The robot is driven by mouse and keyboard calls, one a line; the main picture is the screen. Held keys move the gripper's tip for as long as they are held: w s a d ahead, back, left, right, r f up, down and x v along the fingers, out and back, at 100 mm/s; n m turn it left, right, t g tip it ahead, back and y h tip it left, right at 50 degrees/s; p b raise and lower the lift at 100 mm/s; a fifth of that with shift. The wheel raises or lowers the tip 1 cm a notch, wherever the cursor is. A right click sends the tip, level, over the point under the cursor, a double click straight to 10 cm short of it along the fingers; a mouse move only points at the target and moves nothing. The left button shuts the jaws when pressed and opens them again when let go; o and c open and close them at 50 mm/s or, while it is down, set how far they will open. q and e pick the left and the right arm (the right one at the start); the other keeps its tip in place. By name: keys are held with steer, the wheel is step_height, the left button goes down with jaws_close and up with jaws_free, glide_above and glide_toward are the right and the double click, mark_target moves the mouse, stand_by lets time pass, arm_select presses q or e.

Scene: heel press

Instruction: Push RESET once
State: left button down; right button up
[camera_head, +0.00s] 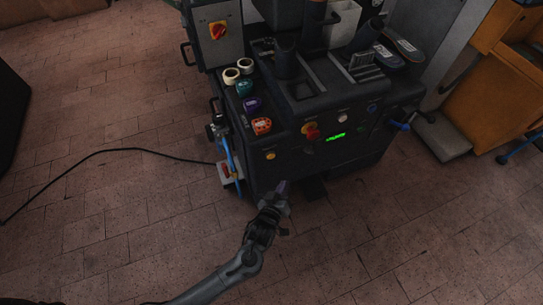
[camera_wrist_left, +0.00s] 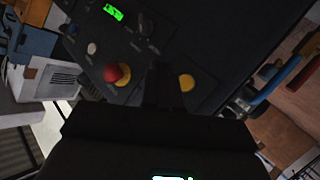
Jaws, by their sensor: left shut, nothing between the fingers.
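The dark heel press (camera_head: 300,95) has a sloping front panel with several controls. A yellow button (camera_head: 270,156) sits at the panel's left; it also shows in the wrist view (camera_wrist_left: 186,82). A red mushroom button (camera_head: 310,130) is to its right, also in the wrist view (camera_wrist_left: 117,74). A white button (camera_head: 342,117) is farther right, also in the wrist view (camera_wrist_left: 91,48). No RESET label is legible. My left gripper (camera_head: 282,187) is shut and empty, below the yellow button in the head view. Its dark fingers (camera_wrist_left: 157,82) appear between the red and yellow buttons. I see no contact.
A green-lit display (camera_head: 335,137) is beside the red button. The tiled floor in front is clear.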

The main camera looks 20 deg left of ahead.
mark_target(271, 156)
arm_select(q)
steer(key=w+a+b, duration=0.2)
steer(key=w+a, duration=0.4)
steer(key=shift+a+b, duration=0.15)
steer(key=shift+b, duration=0.2)
stand_by(0.6)
stand_by(0.9)
stand_by(0.5)
steer(key=shift+w+a, duration=0.25)
